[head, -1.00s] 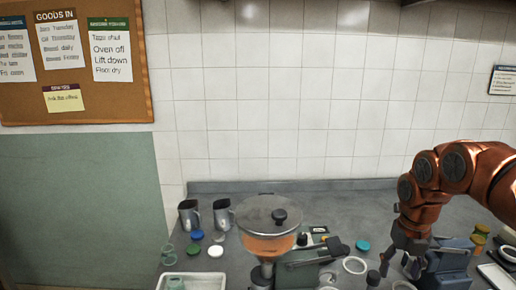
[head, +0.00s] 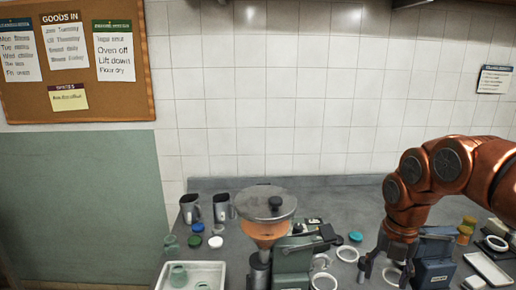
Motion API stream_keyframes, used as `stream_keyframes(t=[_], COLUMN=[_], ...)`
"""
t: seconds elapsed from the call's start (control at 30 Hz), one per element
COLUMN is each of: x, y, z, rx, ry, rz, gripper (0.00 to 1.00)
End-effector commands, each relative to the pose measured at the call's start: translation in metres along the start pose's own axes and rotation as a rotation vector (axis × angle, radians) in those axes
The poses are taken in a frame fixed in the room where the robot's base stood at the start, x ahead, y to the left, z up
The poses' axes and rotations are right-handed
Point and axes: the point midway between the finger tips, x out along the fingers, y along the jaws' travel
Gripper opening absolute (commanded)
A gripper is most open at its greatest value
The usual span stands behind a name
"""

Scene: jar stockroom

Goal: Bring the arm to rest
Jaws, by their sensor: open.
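My orange arm comes in from the right in the head view and bends down toward the counter (head: 330,195). My gripper (head: 385,266) points down, its jaws apart, low over the counter's right part. I see nothing held between the fingers. A dark blue machine (head: 434,272) stands just right of the gripper, partly behind it. A small dark cylinder (head: 364,270) stands close at its left. Whether the fingers touch either one, I cannot tell.
A lidded hopper with orange contents (head: 266,232) and a green machine (head: 292,262) stand left of the gripper. White rings (head: 347,254), coloured lids (head: 355,237), two metal jugs (head: 221,207) and a white tray (head: 218,284) crowd the counter. Its back strip is clear.

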Motion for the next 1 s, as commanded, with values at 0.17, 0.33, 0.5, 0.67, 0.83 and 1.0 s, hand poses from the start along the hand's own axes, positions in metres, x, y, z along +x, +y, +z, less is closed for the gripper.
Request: stream_keyframes(t=[0.17,0.33,0.5,0.67,0.83,1.0], x=[-0.008,-0.010,-0.008,-0.002,0.009,0.022], y=[0.009,0.018,0.019,0.017,0.010,0.000], z=[-0.029,-0.066,-0.104,-0.138,-0.173,-0.207], rx=[0.214,0.501,0.811,1.120,1.468,1.835], ry=[-0.005,0.002,0.008,0.010,0.006,-0.007], rz=[0.001,-0.009,-0.032,-0.057,-0.094,-0.138], gripper=[0.64,0.64,0.64,0.64,0.64,0.64])
